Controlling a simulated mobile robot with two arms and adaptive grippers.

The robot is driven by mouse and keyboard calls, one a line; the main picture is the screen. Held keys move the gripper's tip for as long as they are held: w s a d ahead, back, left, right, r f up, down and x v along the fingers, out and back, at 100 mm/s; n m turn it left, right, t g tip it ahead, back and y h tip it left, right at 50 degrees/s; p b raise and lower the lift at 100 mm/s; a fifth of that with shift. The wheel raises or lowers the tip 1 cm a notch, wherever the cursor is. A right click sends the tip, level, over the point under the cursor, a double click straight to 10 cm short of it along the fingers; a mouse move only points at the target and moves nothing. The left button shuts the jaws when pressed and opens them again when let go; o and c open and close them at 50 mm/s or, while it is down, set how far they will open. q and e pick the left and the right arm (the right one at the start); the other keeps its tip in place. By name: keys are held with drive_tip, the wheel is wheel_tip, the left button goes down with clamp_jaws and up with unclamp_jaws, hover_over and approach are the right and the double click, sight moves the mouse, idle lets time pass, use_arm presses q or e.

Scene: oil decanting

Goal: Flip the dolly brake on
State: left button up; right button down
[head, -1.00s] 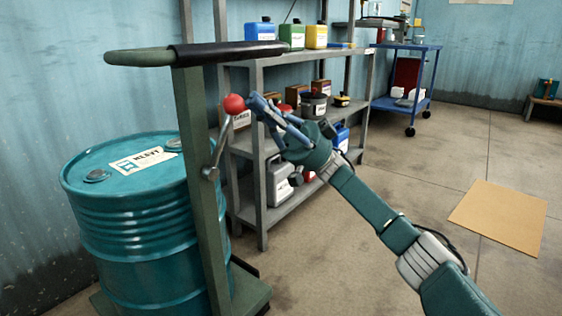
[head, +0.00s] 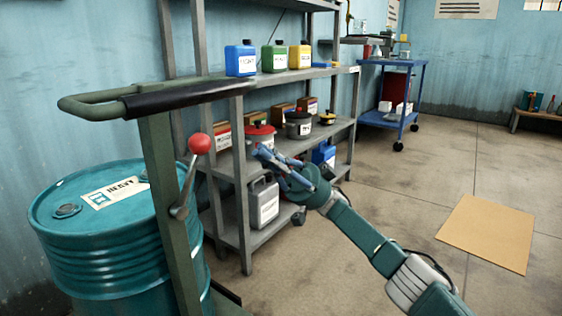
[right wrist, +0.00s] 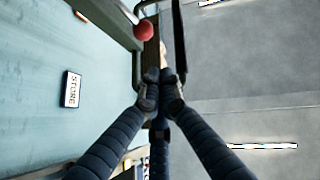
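The brake lever (head: 187,184) is a grey bar with a red ball knob (head: 199,143). It is mounted on the green dolly post (head: 168,200), below the handle (head: 175,99), and leans up and slightly right. My right gripper (head: 259,152) is to the right of the knob, clear of it in the picture, with nothing held. In the right wrist view its finger ends (right wrist: 161,90) come together, and the red knob (right wrist: 143,31) shows beyond them, slightly left. A teal drum (head: 105,245) stands behind the post. My left gripper is out of view.
A grey shelf rack (head: 240,200) with bottles, cans and boxes stands behind the lever and gripper. A blue cart (head: 393,117) is farther back. A tan mat (head: 488,232) lies on the floor at right. The floor around the mat is clear.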

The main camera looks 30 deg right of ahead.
drive_tip(key=shift+v, duration=2.2)
drive_tip(key=shift+a, duration=0.1)
